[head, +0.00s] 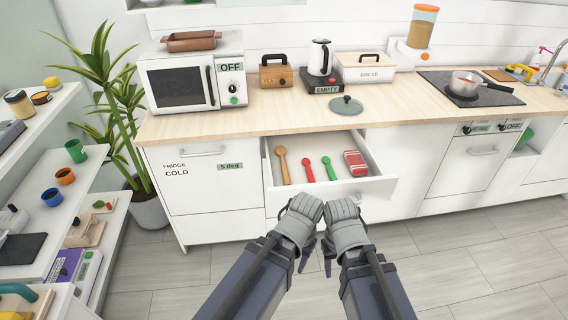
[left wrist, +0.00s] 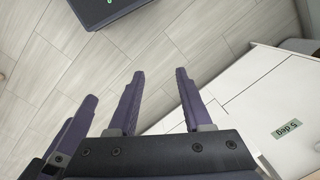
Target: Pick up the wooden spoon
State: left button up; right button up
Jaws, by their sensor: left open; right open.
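The wooden spoon (head: 282,165) lies at the left inside an open white drawer (head: 378,188) in the head view, bowl end toward the back. A red spoon (head: 309,170) and a green spoon (head: 329,168) lie to its right. My left gripper (head: 290,248) and right gripper (head: 350,252) are side by side in front of the drawer, apart from the spoon. Both are open, with nothing seen between their fingers. The left gripper's fingers (left wrist: 157,80) stand apart over the floor in the left wrist view, where no spoon shows.
A red striped cloth (head: 355,162) lies at the drawer's right. The wooden counter (head: 240,112) above bears a microwave (head: 182,83), a kettle (head: 320,58), a bread box (head: 368,68) and a pot lid (head: 346,104). A shelf unit stands at left. The floor (head: 440,255) is clear at right.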

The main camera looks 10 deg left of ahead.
aim_at(280, 150)
jog(key=i+l+u, duration=0.15)
jog(key=l, duration=0.25)
jog(key=l+u, duration=0.15)
jog(key=l, duration=0.2)
jog(key=i+l+u, duration=0.2)
jog(key=l, duration=0.25)
jog(key=i+l+u, duration=0.1)
jog(key=l, duration=0.35)
jog(key=i, duration=0.4)
jog(key=j+u, duration=0.05)
